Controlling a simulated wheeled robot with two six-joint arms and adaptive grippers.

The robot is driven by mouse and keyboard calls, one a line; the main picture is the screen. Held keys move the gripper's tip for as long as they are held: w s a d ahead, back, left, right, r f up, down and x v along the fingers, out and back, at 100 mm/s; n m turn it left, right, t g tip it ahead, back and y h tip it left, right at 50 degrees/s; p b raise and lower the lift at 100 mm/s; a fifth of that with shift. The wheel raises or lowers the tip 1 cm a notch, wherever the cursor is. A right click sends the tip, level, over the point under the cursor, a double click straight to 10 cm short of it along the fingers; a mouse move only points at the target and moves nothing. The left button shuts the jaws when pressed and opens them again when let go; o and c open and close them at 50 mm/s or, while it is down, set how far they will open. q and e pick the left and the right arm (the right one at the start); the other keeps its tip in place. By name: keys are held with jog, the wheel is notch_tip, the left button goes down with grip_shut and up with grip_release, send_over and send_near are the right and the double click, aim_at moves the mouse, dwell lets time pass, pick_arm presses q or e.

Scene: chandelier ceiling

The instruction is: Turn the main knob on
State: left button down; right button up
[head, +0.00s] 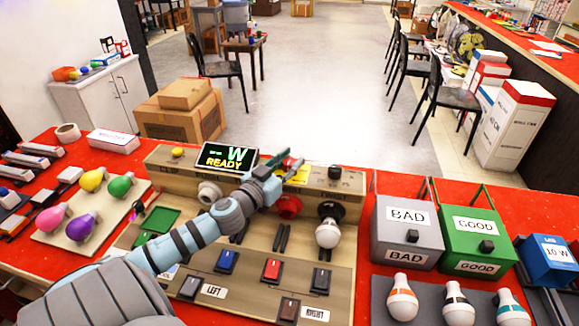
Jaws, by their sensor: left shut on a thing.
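The test panel (325,255) stands on the red-topped table. On its upper ledge a red knob (290,163) sits by a yellow plate (299,175). My left gripper (284,172) reaches over the panel from the lower left and is shut on the red knob, partly hiding it and the plate. A black knob (335,172) is to the right, untouched. The display (227,157) reads "-- W READY". My right gripper is not in view.
A white bulb (327,233) sits in the black socket right of the red socket (288,206). Several rocker switches are in front. Grey BAD (408,236) and green GOOD (478,242) boxes stand right. Coloured bulbs (92,180) lie left.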

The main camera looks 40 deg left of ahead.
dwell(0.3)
pick_arm(q)
jog(key=c, duration=1.2)
grip_release()
jog(key=s, duration=0.4)
jog(key=s+d, duration=0.1)
jog(key=s, duration=0.6)
jog(key=shift+s+d, duration=0.15)
jog(key=shift+s, duration=0.25)
